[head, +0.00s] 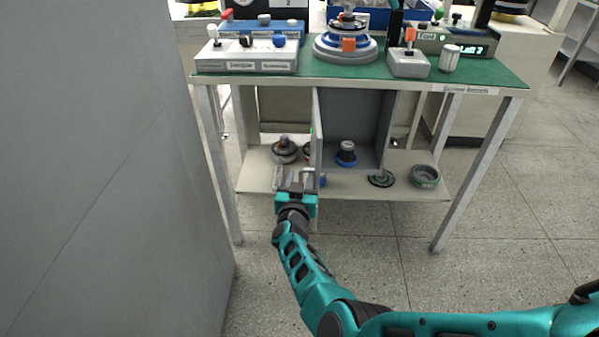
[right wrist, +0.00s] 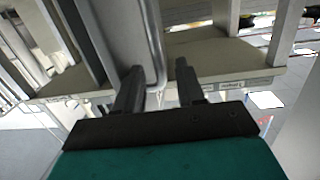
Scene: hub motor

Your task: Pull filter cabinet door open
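The filter cabinet (head: 352,110) stands on the lower shelf of the green-topped bench, its grey inside in view. Its door (head: 317,135) stands open, swung out towards me and seen nearly edge-on at the cabinet's left side. My right gripper (head: 294,175) is at the lower front part of the door, on its left side. In the right wrist view, the grey door (right wrist: 108,35) is at left and its metal bar handle (right wrist: 156,45) runs down towards the gap between my fingers. The fingers are apart, with room beside the bar. My left gripper is out of view.
Dark round parts (head: 285,150) lie left of the door, and a green ring (head: 425,176) lies at right on the lower shelf (head: 255,178). A large grey panel (head: 100,170) fills the left. Bench legs (head: 480,170) flank the shelf.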

